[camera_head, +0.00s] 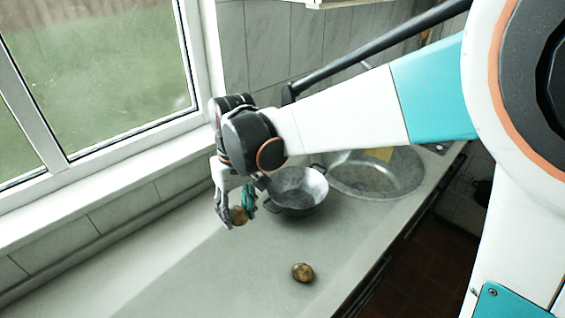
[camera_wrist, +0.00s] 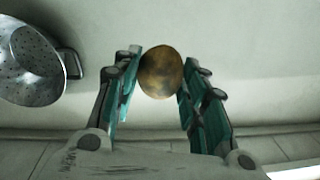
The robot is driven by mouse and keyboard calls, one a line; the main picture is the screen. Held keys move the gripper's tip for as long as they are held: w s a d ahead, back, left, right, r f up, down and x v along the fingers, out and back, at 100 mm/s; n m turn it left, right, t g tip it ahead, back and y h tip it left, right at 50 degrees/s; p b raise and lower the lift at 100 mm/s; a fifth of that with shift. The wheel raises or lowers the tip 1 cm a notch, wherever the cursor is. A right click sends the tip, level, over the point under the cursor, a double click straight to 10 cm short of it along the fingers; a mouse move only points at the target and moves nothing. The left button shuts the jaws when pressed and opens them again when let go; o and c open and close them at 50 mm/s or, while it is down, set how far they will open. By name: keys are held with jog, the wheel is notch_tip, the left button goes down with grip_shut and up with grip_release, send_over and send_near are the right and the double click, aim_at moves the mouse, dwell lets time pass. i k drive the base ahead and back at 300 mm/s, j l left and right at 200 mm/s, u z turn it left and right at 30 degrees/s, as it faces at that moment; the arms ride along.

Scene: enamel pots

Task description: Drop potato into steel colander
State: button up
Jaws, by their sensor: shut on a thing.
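A brown potato (camera_head: 238,215) is held between the fingers of my gripper (camera_head: 236,212), left of the steel colander in the head view. The wrist view shows the potato (camera_wrist: 161,73) between the teal fingertips of my gripper (camera_wrist: 160,76). The steel colander (camera_head: 297,190) stands on the counter, empty as far as I can see, with a handle on each side. Part of it also shows at the left edge of the wrist view (camera_wrist: 30,65), apart from my gripper. A second brown potato (camera_head: 303,272) lies on the counter nearer the front.
A round steel sink (camera_head: 375,175) with a yellow item (camera_head: 380,153) at its far side lies right of the colander. A window (camera_head: 100,75) and tiled wall stand behind. The counter's front edge drops to a dark floor.

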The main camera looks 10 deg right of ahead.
aim_at(303, 200)
jog(key=i+l, duration=0.2)
jog(key=l, duration=0.2)
jog(key=i+l, duration=0.2)
jog(key=l, duration=0.15)
jog(key=i+l, duration=0.2)
jog(key=l, duration=0.2)
